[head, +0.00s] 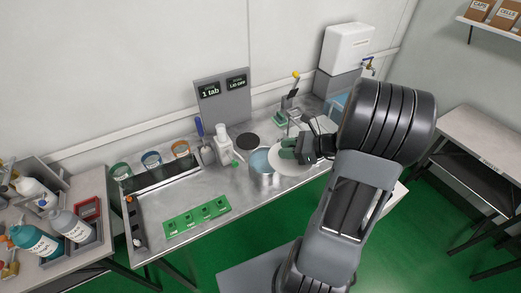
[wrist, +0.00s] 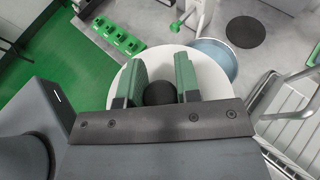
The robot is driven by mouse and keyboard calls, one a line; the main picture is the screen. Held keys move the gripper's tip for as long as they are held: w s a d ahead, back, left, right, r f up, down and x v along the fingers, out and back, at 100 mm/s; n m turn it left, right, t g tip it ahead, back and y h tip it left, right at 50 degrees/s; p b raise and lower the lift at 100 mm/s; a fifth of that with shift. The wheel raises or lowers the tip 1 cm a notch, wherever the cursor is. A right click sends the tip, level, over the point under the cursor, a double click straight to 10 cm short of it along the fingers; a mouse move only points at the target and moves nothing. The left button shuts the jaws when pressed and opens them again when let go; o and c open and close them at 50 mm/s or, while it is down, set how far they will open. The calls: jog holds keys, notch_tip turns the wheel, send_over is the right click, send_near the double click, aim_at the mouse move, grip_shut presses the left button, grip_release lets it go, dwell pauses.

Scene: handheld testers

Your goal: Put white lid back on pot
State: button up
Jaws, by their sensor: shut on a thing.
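The white lid (wrist: 206,76) is a round disc with a black knob (wrist: 160,93). My gripper (wrist: 160,76) has its two green fingers on either side of the knob and is shut on it. In the head view my gripper (head: 291,152) holds the lid (head: 290,168) just right of the metal pot (head: 262,177). The pot is open, with light blue inside. In the wrist view the lid hides part of the pot (wrist: 222,62). I cannot tell whether lid and rim touch.
A black round pad (head: 247,141) lies behind the pot. A white dispenser bottle (head: 223,148) stands to its left. A green block with slots (head: 197,215) lies front left on the metal bench. A sign board (head: 222,99) stands at the back.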

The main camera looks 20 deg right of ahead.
jog(key=w+a+f+p, duration=0.2)
jog(key=w+a+f, duration=0.1)
jog(key=w+f, duration=0.9)
jog(key=shift+w+f+p, duration=0.25)
jog(key=shift+w+p, duration=0.05)
jog(key=shift+w, duration=0.2)
jog(key=shift+f+b, duration=0.55)
jog(key=shift+b, duration=0.05)
jog(key=shift+f, duration=0.1)
jog(key=o, duration=0.9)
jog(key=shift+o, duration=0.2)
